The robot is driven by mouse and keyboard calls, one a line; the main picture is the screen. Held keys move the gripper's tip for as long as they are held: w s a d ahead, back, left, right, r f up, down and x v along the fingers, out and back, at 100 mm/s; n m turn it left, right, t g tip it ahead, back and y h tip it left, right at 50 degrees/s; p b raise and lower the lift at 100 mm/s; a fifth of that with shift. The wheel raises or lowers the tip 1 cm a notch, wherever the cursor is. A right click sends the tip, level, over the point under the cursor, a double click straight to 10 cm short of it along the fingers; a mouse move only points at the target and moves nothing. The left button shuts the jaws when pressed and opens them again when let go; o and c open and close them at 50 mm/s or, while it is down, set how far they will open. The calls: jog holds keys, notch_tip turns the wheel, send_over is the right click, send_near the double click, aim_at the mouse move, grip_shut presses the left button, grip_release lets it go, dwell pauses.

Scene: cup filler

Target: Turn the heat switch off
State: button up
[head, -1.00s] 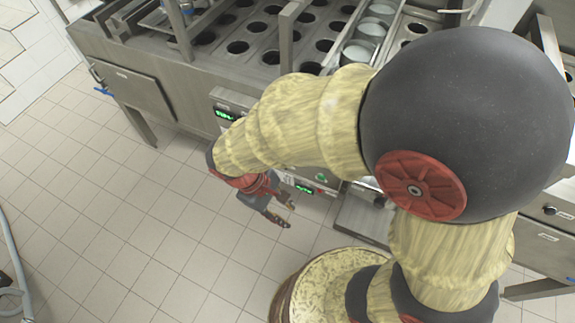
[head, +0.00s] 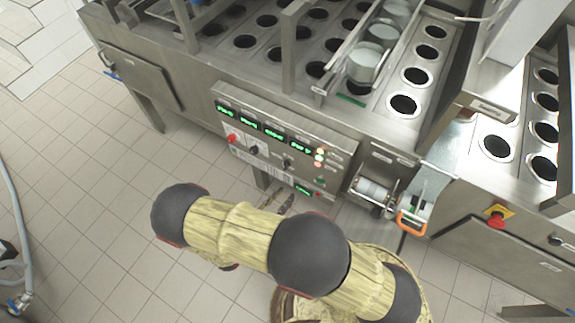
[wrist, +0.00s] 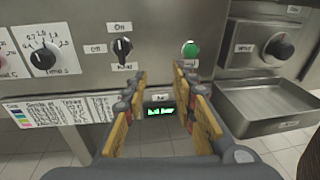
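A black rotary switch (wrist: 124,48) is on the steel control panel in the wrist view. "On" is above it, "Off" is to its left, and the small label below is hard to read. Its handle looks upright, toward "On". What looks like the same switch (head: 287,163) is on the panel's lower row in the head view. My gripper (wrist: 160,76) is open and empty, its fingers spread in front of the panel, below and right of the switch and apart from it. In the head view my gripper is mostly hidden by my arm.
A green button (wrist: 190,49) is right of the switch, and a time dial (wrist: 45,57) is left. A small lit display (wrist: 160,112) shows between the fingers. A steel tray (wrist: 270,108) juts out at right. A red button (head: 232,138) is at the panel's left.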

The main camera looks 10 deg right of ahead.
aim_at(284, 166)
jog(key=w+a+r+n+t+y, duration=0.1)
jog(key=w+a+r+t, duration=0.2)
jog(key=w+a, duration=0.1)
jog(key=shift+b+x, duration=0.95)
jog(key=shift+x, duration=2.95)
jog(key=shift+s+d+f, duration=0.1)
jog(key=shift+d+f, duration=0.05)
jog(key=shift+f, duration=0.05)
jog(key=c, duration=0.3)
jog(key=c, duration=0.4)
grip_shut()
